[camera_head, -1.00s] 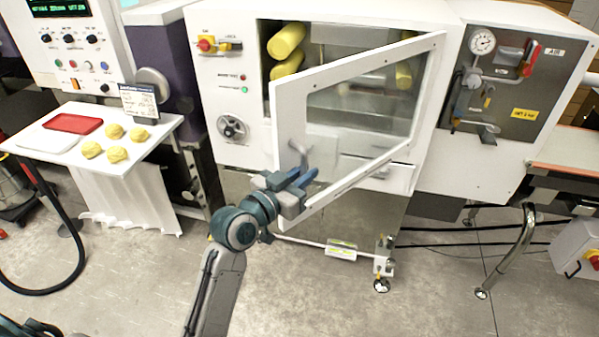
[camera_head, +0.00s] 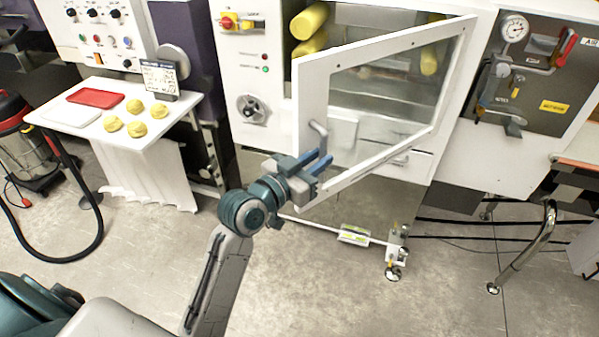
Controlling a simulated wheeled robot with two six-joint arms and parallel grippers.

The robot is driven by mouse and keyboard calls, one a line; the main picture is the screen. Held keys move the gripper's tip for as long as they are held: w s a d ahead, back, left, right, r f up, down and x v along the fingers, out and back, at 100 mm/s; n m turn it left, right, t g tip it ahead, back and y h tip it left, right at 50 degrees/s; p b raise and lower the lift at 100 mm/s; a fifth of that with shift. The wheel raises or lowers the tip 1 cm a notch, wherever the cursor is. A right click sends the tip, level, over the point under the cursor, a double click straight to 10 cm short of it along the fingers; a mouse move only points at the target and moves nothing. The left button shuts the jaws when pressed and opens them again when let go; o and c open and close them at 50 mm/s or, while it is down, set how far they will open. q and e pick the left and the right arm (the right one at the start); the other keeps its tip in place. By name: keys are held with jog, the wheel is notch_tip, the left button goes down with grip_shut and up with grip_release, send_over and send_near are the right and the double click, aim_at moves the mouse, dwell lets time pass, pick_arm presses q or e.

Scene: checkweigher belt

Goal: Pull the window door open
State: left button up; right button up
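The window door (camera_head: 312,92) is a white frame around a clear pane, in the middle of the head view. It stands partly open, its left edge swung out toward me and its right side at the machine. A grey bar handle (camera_head: 319,133) is on the door near that left edge. My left gripper (camera_head: 320,160) is just below the handle, by the lower left part of the door frame. Its two blue fingers look apart, with nothing clearly between them. I cannot tell whether they touch the door. My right gripper is not in view.
Yellow rolls (camera_head: 309,21) lie inside the opened cabinet. A white table (camera_head: 150,133) with a red tray (camera_head: 95,98) and several yellow lumps stands at the left. A black hose (camera_head: 100,215) loops over the floor. The floor in front of the cabinet is mostly clear.

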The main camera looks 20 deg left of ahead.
pick_arm(q)
jog(key=b+v, duration=0.2)
jog(key=v, duration=0.6)
jog(key=shift+s, duration=0.4)
jog(key=shift+a, duration=0.1)
